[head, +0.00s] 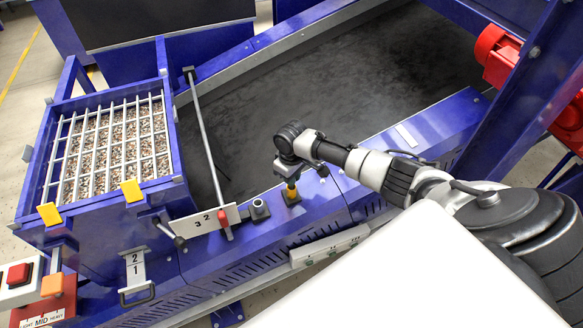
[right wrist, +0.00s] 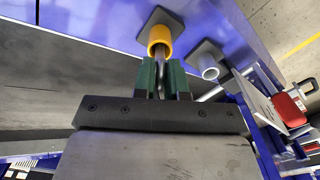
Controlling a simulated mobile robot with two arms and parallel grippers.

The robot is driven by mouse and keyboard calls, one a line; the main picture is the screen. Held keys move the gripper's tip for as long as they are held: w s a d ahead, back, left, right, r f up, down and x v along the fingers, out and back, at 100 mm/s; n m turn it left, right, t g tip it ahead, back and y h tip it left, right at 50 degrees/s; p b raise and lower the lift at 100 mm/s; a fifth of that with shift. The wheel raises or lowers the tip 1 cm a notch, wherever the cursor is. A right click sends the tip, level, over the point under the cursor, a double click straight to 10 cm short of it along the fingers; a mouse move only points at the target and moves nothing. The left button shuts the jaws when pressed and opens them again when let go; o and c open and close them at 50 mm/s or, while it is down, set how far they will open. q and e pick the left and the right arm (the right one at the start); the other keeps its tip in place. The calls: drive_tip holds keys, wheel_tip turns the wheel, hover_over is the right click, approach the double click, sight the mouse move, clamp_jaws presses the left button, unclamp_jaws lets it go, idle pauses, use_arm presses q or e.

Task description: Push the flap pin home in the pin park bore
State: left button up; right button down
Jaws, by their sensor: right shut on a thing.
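My right gripper (head: 291,179) points down at a yellow-collared bore (head: 291,195) on the blue deck. In the right wrist view, its green-padded fingers (right wrist: 162,80) are shut on the flap pin (right wrist: 161,57), a thin grey steel rod. The pin's end is at the mouth of the yellow collar (right wrist: 159,37), which sits on a dark square plate. The pin lines up with the collar and seems to enter it; how deep is hidden. The fingertips stay a short gap from the collar. My left gripper is in neither view.
A grey-collared bore (head: 259,210) stands just left of the yellow one. A grated gravel box (head: 112,148) stands at left, and the dark belt (head: 330,90) lies behind.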

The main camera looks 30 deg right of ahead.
drive_tip(key=shift+f+b, duration=0.65)
drive_tip(key=shift+f, duration=0.35)
drive_tip(key=c, duration=1.1)
unclamp_jaws()
drive_tip(key=shift+r, duration=0.1)
wheel_tip(320, 180, up, 11)
drive_tip(key=shift+f+b, duration=0.15)
drive_tip(key=shift+b, duration=0.2)
